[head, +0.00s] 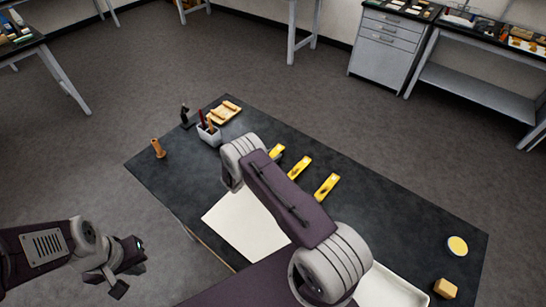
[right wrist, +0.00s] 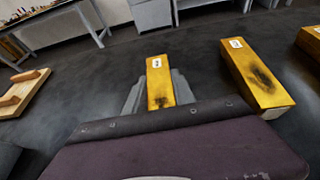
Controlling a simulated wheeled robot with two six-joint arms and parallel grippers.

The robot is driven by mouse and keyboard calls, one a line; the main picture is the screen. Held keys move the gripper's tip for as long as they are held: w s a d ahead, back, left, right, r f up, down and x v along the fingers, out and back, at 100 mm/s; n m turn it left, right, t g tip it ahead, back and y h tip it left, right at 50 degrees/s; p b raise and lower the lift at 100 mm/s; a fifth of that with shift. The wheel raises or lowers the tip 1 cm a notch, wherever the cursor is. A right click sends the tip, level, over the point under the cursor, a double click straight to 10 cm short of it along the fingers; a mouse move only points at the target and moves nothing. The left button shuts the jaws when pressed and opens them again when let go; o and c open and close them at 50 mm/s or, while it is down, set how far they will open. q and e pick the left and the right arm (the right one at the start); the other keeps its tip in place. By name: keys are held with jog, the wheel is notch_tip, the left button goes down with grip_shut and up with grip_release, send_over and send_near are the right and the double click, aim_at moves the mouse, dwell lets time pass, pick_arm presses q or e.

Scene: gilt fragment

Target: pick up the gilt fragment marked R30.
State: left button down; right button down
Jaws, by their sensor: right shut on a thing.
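Three gilt fragments lie in a row on the dark table. The leftmost gilt fragment (head: 277,152) is partly hidden by my right arm in the head view. In the right wrist view this fragment (right wrist: 159,75) stands between the grey fingers of my right gripper (right wrist: 160,98), which is shut on it. Its white tag is too small to read. The middle gilt fragment (head: 299,167) and the right one (head: 327,187) are apart from it; the middle one (right wrist: 256,75) has a dark patch. My left gripper (head: 120,280) is off the table at the lower left, away from the fragments.
A wooden rack (head: 224,112), a cup of tools (head: 208,133) and a wooden peg (head: 158,148) stand at the table's left. A white sheet (head: 245,228) and pale tray (head: 392,288) lie nearer. A yellow disc (head: 457,246) and block (head: 445,288) are right.

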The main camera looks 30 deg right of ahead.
aim_at(275, 155)
jog(key=shift+d+r, duration=0.1)
jog(key=shift+r, duration=0.1)
jog(key=r, duration=0.2)
jog(key=r+b, duration=0.1)
jog(key=r, duration=0.1)
jog(key=shift+s+d, duration=0.2)
jog(key=shift+d, duration=0.05)
jog(key=s+d+r+b, duration=0.1)
jog(key=s+d+r, duration=0.5)
jog(key=s+d, duration=0.1)
jog(key=shift+d+r, duration=0.3)
jog(key=shift+d, duration=0.4)
